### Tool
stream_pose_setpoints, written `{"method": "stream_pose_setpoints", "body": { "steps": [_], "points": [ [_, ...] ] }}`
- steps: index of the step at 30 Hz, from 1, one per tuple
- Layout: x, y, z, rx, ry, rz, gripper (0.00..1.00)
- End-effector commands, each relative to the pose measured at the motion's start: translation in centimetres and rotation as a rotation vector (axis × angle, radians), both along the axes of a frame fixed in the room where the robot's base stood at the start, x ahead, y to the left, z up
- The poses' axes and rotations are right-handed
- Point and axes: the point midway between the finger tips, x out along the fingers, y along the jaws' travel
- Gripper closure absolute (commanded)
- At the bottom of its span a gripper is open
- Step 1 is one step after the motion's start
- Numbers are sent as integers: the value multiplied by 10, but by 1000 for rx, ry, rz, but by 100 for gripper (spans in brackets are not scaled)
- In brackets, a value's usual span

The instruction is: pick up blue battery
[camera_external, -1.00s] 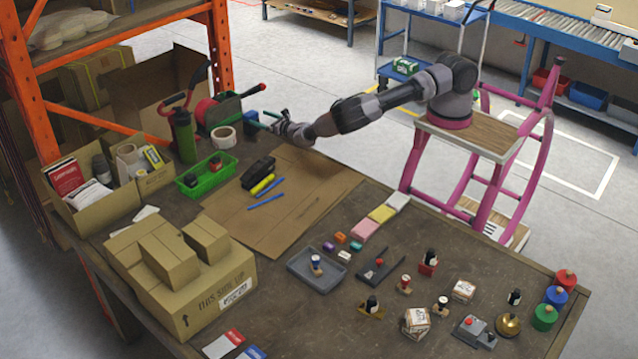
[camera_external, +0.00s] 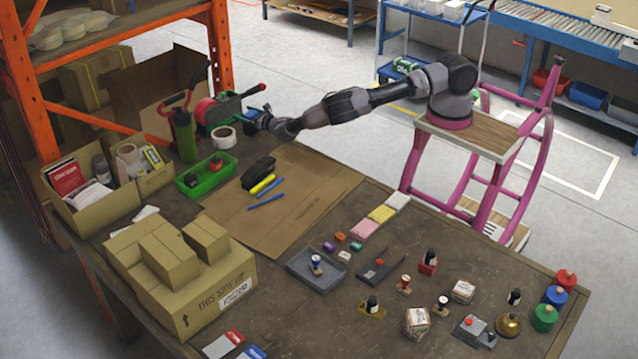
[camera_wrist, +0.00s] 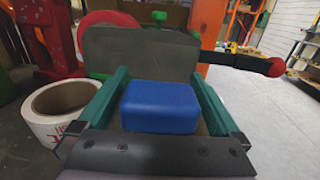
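The blue battery (camera_wrist: 160,105) is a blue block with rounded edges, seen in the wrist view between the two teal fingers of my gripper (camera_wrist: 160,76). The fingers stand on either side of it and look open, with narrow gaps beside the block; contact is not clear. In the external view my gripper (camera_external: 257,114) is at the back edge of the table, beside the tape dispenser (camera_external: 218,110), and the battery is mostly hidden there.
A white tape roll (camera_wrist: 62,108) stands close to the left finger. The dispenser's grey plate (camera_wrist: 140,50) is just behind the battery, and its red-tipped handle (camera_wrist: 245,62) reaches right. A green bin (camera_external: 205,178) and dark green bottle (camera_external: 184,138) stand nearby.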

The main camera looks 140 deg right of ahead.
Motion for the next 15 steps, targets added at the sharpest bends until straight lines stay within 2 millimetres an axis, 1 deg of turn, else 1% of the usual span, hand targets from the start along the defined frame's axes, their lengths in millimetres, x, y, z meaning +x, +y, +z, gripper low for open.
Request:
{"method": "stream_pose_setpoints", "body": {
  "steps": [1,2,3,5,6,7,8,15],
  "points": [
    [0,0,0,0,0,0,19],
    [0,0,0,0,0,0,31],
    [0,0,0,0,0,0,46],
    [0,0,0,0,0,0,69],
    [0,0,0,0,0,0,84],
    [0,0,0,0,0,0,96],
    [0,0,0,0,0,0,100],
    [0,0,3,-3,-1,0,100]
  ]
}}
